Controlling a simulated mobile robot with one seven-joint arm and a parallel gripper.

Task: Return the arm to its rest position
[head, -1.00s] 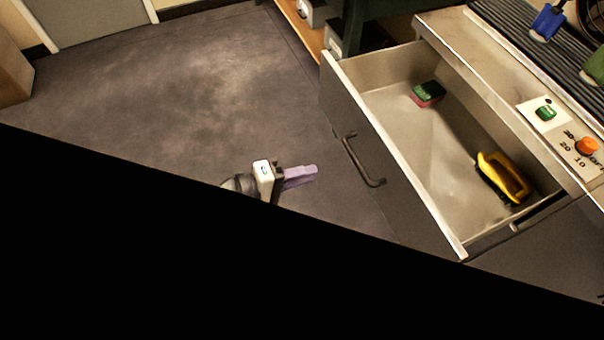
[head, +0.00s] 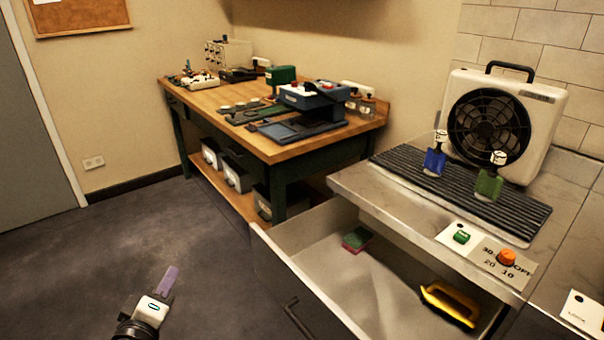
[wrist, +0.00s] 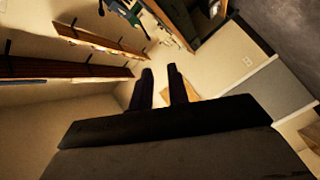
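My gripper (head: 168,281) shows at the lower left of the head view, over the dark floor and left of the open drawer. In the wrist view its two dark fingers (wrist: 162,88) point away from the camera. They stand apart with a gap between them, and nothing is held. Background shows through the gap. Most of my arm is outside the head view.
An open drawer (head: 290,262) juts out at the right, holding a green-and-red sponge (head: 356,239) and a yellow-and-black object (head: 449,302). A wooden workbench (head: 262,146) stands behind. The floor (head: 90,270) around my gripper is clear.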

